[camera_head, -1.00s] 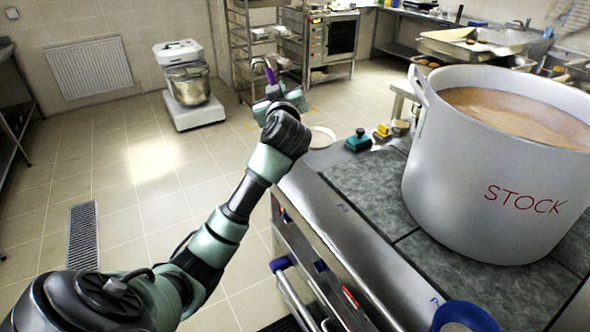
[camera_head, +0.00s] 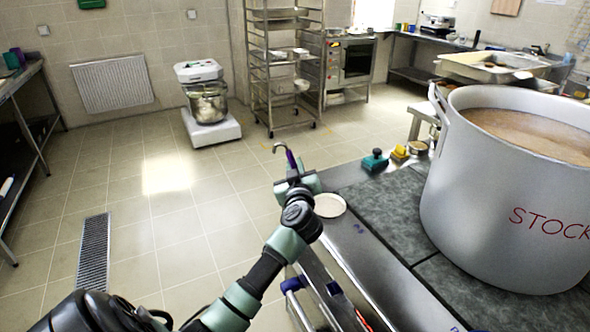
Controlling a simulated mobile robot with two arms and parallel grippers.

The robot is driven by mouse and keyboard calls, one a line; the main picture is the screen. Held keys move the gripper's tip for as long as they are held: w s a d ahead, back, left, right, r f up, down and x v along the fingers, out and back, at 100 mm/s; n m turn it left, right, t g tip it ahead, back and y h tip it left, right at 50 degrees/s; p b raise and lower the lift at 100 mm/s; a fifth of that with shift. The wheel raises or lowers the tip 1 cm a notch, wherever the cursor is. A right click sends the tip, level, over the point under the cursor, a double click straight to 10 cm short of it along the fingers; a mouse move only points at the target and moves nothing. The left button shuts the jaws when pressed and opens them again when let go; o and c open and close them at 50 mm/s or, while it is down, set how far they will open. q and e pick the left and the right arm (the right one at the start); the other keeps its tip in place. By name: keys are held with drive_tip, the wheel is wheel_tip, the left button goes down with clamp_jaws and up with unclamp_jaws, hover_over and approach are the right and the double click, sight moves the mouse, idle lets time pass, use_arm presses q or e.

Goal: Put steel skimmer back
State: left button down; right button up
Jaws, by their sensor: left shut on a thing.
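My left gripper (camera_head: 296,181) is above the left edge of the stove top, its jaws partly hidden behind its own wrist. It is shut on the steel skimmer (camera_head: 279,147), of which a hooked metal end and a purple handle part (camera_head: 291,159) show above the gripper. The rest of the skimmer is hidden. A large stockpot (camera_head: 500,215) marked STOCK, full of brown liquid, stands on the stove at the right. My right gripper is not in view.
A round white dish (camera_head: 329,205) lies at the stove's left edge, just right of my gripper. A teal-handled item (camera_head: 375,160) and a yellow item (camera_head: 400,153) sit behind it. A rack (camera_head: 280,70) and a mixer (camera_head: 207,100) stand beyond open floor.

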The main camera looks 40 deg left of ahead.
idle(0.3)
use_arm(q)
drive_tip(key=c, duration=1.4)
unclamp_jaws()
drive_tip(key=shift+f, duration=0.15)
drive_tip(key=shift+d, duration=0.1)
drive_tip(key=v, duration=1.2)
